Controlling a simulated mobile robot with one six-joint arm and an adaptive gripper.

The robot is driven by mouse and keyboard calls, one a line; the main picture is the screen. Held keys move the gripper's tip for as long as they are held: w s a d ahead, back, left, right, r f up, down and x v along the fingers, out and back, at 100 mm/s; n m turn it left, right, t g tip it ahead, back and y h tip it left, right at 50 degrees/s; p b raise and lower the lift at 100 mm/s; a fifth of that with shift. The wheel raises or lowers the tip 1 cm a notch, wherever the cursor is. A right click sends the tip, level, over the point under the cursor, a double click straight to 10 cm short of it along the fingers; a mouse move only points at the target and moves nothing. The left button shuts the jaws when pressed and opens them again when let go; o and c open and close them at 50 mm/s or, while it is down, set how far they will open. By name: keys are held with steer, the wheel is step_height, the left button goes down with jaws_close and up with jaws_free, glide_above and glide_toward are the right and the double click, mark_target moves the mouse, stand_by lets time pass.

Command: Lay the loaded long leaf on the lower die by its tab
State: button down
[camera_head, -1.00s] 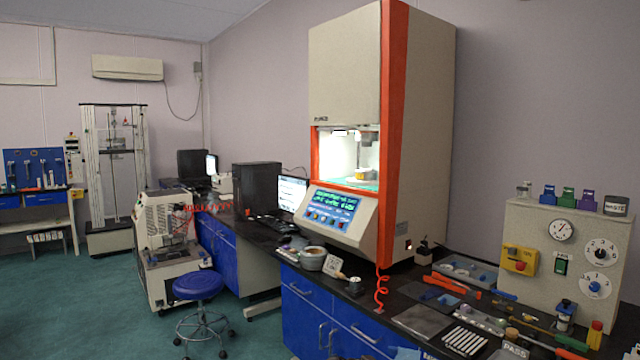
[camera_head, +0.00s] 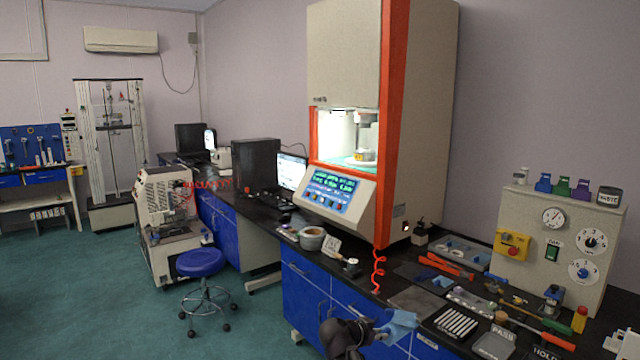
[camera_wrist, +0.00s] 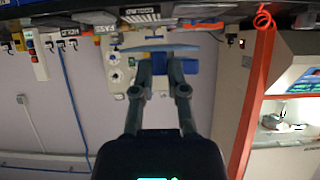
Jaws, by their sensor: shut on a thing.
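My gripper (camera_head: 372,331) is at the bottom of the head view, in front of the blue bench drawers. It is shut on a thin pale-blue leaf (camera_head: 400,324), which sticks out to the right. In the wrist view, which is upside down, my gripper (camera_wrist: 158,56) has its fingers close together at the leaf (camera_wrist: 160,47), seen nearly edge-on. The tab is hidden between the fingers, and I cannot make out the load. The lower die (camera_head: 362,160) is in the rheometer's lit opening, well apart from the leaf. The chamber also shows at the right of the wrist view.
The rheometer (camera_head: 424,110) has an orange frame and a control panel below its opening. A coiled red cord (camera_head: 378,272) hangs at the bench front. Tools, trays and a control box (camera_head: 535,238) crowd the right bench. A blue stool (camera_head: 200,262) stands on open floor.

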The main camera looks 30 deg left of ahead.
step_height(320, 180, up, 9)
steer(key=p, duration=0.8)
steer(key=shift+s+f, duration=0.1)
steer(key=shift+s, duration=0.15)
